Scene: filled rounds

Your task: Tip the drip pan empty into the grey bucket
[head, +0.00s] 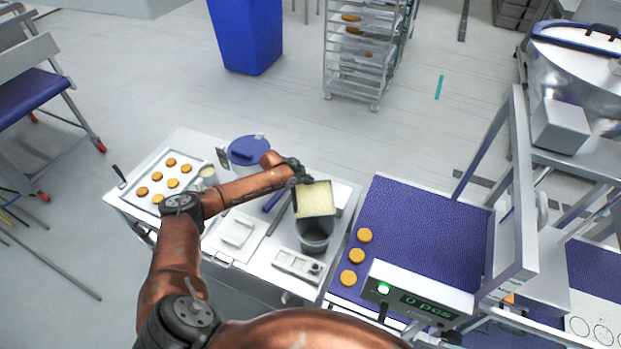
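The drip pan (315,199) is a small squarish pan with a cream-coloured face and a dark rim along its right side. It is steeply tilted above the grey bucket (314,238), which stands upright near the right end of the white table. The pan covers part of the bucket's mouth. My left gripper (298,174) is at the pan's upper left edge and appears shut on it. Its fingertips are small and partly hidden. Whether anything is flowing out of the pan I cannot tell. My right gripper is not in view.
The white table (143,212) also bears a tray (178,158) of round biscuits, a blue-lidded tub (248,152), a white box (236,234) and a grey device (298,266). A blue conveyor (420,230) with three biscuits adjoins on the right, behind a counter display (418,292).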

